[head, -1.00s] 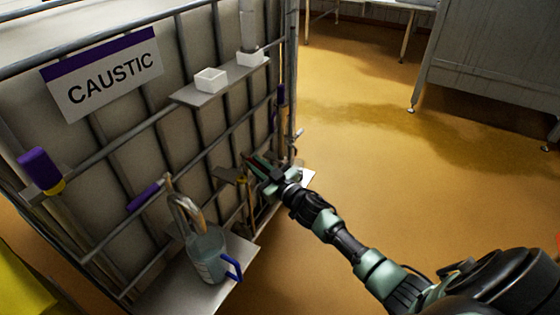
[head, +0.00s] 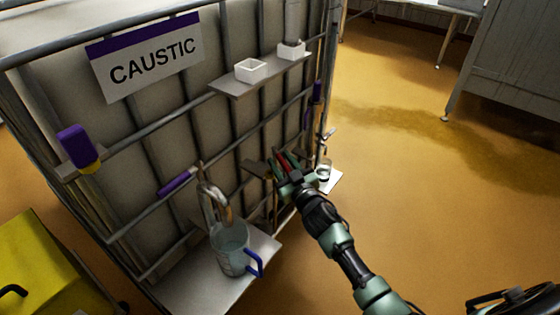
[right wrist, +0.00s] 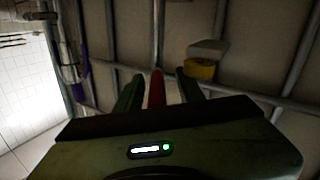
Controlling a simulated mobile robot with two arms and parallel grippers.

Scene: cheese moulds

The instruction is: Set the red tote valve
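The caged white tote (head: 130,125) with the purple-banded CAUSTIC sign (head: 152,58) fills the left of the head view. My right gripper (head: 282,163) is at the tote's lower right face. A red valve handle (head: 284,160) shows between its fingers. In the right wrist view the red handle (right wrist: 156,90) stands between the two green fingers of the right gripper (right wrist: 158,92), with a dark gap on each side. The fingers look open around it, not clamped. The valve's body is hidden or too dark to make out. My left gripper is not in view.
Two white cups sit on an upper shelf (head: 236,88). A small glass (head: 323,170) stands right of my gripper. A yellow bin (head: 40,262) is lower left.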

